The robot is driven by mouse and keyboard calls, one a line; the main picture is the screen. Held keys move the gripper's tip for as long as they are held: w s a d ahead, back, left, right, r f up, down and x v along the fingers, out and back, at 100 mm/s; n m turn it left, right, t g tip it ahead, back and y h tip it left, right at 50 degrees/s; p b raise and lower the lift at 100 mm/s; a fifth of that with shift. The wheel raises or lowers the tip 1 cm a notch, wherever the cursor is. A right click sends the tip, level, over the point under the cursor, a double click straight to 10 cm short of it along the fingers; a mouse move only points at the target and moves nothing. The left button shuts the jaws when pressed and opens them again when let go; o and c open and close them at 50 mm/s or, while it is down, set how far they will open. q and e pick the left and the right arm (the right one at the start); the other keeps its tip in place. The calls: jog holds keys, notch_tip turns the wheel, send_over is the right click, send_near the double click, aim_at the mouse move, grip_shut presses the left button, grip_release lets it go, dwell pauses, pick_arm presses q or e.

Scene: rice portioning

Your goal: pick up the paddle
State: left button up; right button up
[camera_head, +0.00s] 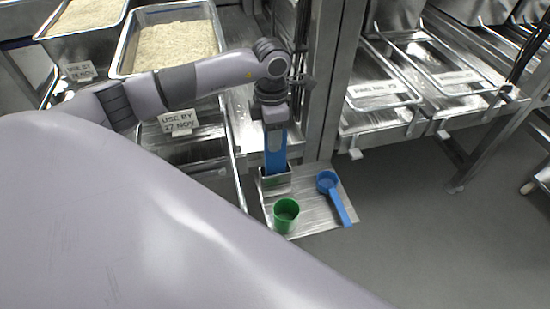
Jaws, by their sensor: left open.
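The paddle (276,155) looks like a flat blue strip standing upright in a small metal holder (274,183). My left gripper (274,122) points down right at the paddle's upper end and is open. The gripper hides the paddle's top, and I cannot tell whether the fingers touch it. The holder hides its lower end. My right gripper is not in view.
A green cup (286,222) and a blue scoop (328,182) with a long handle lie on the metal shelf (306,205) around the holder. Rice trays (122,62) stand at the upper left. A steel post (346,80) rises close behind.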

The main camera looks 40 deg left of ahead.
pick_arm(q)
jog(key=shift+f, duration=0.9)
grip_shut()
jog(key=shift+r, duration=0.15)
